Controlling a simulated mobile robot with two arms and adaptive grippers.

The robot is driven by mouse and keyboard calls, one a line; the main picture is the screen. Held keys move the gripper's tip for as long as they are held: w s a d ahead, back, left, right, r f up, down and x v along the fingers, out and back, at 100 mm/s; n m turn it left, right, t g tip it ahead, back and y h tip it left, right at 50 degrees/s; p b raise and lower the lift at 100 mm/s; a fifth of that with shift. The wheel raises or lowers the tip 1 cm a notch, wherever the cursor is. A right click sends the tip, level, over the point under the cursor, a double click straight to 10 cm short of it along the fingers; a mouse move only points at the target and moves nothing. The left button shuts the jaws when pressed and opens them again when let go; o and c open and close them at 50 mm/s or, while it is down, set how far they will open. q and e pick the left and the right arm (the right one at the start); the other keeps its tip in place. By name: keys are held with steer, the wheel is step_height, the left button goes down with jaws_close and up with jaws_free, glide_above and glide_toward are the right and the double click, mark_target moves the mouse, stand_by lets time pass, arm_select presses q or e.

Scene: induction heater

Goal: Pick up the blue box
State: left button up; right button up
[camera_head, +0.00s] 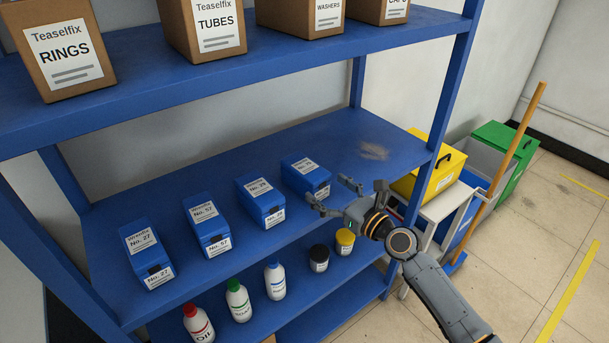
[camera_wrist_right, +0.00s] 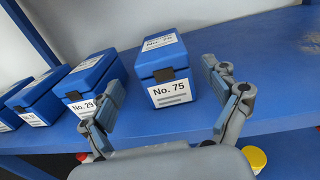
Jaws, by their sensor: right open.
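Several blue boxes with white labels stand in a row on the middle shelf. The rightmost blue box (camera_head: 306,177) reads No. 75 in the right wrist view (camera_wrist_right: 166,75). To its left stands the box No. 29 (camera_head: 262,200), then No. 57 (camera_head: 208,224) and No. 27 (camera_head: 147,252). My right gripper (camera_head: 334,197) is open and empty, just right of and in front of the No. 75 box in the head view. In the right wrist view its fingers (camera_wrist_right: 165,105) are spread, with the No. 75 box beyond and between them. My left gripper is not in view.
The blue shelf (camera_head: 340,140) has bare room right of the boxes. Cardboard boxes (camera_head: 65,55) stand on the shelf above. Bottles (camera_head: 238,299) and two small jars (camera_head: 345,241) stand below. A yellow bin (camera_head: 432,170) and a broom (camera_head: 508,165) are at the right.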

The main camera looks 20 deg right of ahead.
mark_target(323, 184)
steer(key=x, duration=0.3)
steer(key=shift+w+d+f, duration=0.1)
steer(key=shift+d, duration=0.05)
steer(key=shift+x, duration=3)
steer(key=shift+d, duration=0.1)
steer(key=shift+c, duration=0.8)
steer(key=c, duration=1.4)
steer(key=shift+o, duration=0.2)
